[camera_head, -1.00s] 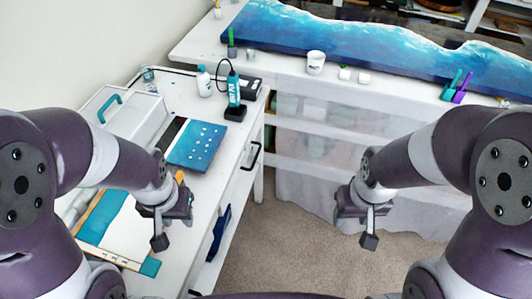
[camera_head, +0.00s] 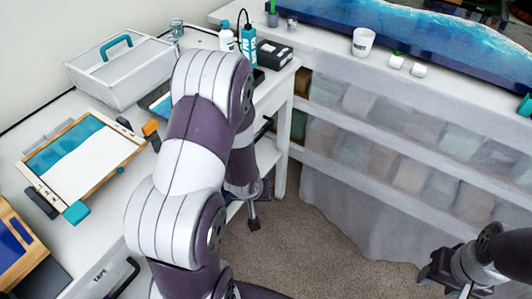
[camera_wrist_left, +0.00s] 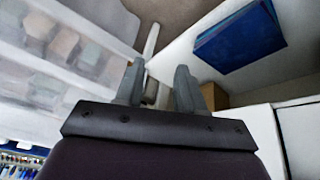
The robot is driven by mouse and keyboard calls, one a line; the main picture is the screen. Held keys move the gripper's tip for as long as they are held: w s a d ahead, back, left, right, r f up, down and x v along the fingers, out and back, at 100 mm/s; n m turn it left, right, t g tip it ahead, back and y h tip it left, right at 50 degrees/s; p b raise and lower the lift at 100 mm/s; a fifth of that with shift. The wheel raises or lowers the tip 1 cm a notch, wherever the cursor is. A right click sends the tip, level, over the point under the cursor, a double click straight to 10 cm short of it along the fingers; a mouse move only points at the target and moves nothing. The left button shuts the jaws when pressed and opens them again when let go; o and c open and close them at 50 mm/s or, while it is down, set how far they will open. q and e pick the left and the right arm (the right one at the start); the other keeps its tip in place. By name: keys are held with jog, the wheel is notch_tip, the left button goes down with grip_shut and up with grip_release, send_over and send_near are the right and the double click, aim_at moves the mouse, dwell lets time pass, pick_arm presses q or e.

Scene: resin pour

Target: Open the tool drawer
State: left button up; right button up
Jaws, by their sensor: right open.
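A white drawer front with a black bar handle (camera_head: 262,129) shows just right of my left arm, which hides most of that front. Another drawer front, labelled "TAPE", has a black handle (camera_head: 124,279) at the bottom left. Which is the tool drawer cannot be read. My left gripper (camera_head: 254,216) hangs beside the bench, below and apart from the first handle. Its two fingers stand apart with nothing held in the left wrist view (camera_wrist_left: 157,88). My right gripper (camera_head: 436,276) is open at the lower right, over the carpet, far from the drawers.
The bench top holds a white toolbox (camera_head: 120,75), a framed panel (camera_head: 115,172), a teal bottle (camera_head: 249,48) and a black box (camera_head: 275,54). A blue item (camera_wrist_left: 240,38) lies on a white shelf. Translucent bins (camera_head: 400,125) stand behind. Carpet (camera_head: 330,262) is open between.

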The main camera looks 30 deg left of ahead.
pick_arm(q)
jog(key=w+a+f+n+t+y+b, duration=0.1)
jog(key=w+a+f+n+t+b, duration=0.15)
jog(key=f, duration=0.35)
jog(key=w+a+f+n+t+b, duration=0.1)
jog(key=w+a+f+t+b, duration=0.15)
jog(key=f, duration=0.25)
jog(key=n+t+y+b, duration=0.3)
jog(key=n+t, duration=0.3)
jog(key=t, duration=0.4)
send_near(261, 134)
jog(key=x, duration=0.9)
jog(key=shift+w+a+f, duration=0.1)
jog(key=shift+w+f, duration=0.15)
jog(key=shift+w, duration=0.15)
pick_arm(e)
notch_tip(261, 134, down, 12)
jog(key=shift+a+r, duration=0.15)
jog(key=shift+r, duration=0.1)
pick_arm(q)
grip_shut()
